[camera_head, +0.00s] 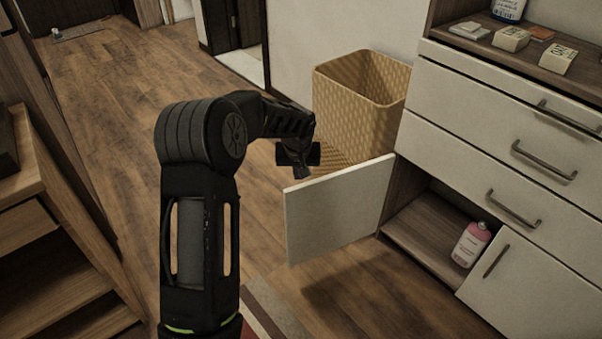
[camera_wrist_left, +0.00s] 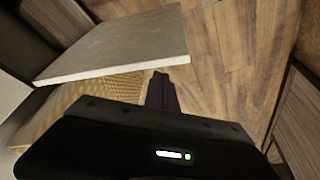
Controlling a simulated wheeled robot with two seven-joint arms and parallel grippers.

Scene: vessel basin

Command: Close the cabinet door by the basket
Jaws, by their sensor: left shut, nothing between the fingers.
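The white cabinet door (camera_head: 338,212) stands wide open in the head view, swung out from the cabinet's left side. In the left wrist view the door (camera_wrist_left: 120,50) runs across the upper left. The tan woven basket (camera_head: 362,85) stands behind the door, against the wall; part of it shows in the left wrist view (camera_wrist_left: 95,98). My left gripper (camera_head: 300,172) is shut and empty, at the basket side of the door near its top outer corner. I cannot tell whether it touches the door. My right gripper is not in view.
The open compartment holds a pink bottle (camera_head: 471,244). A closed door (camera_head: 530,285) and several drawers (camera_head: 500,130) with metal handles are on the right. Small boxes (camera_head: 511,38) lie on the shelf above. A wooden shelf unit (camera_head: 40,235) stands at left. The floor in front of the door is clear.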

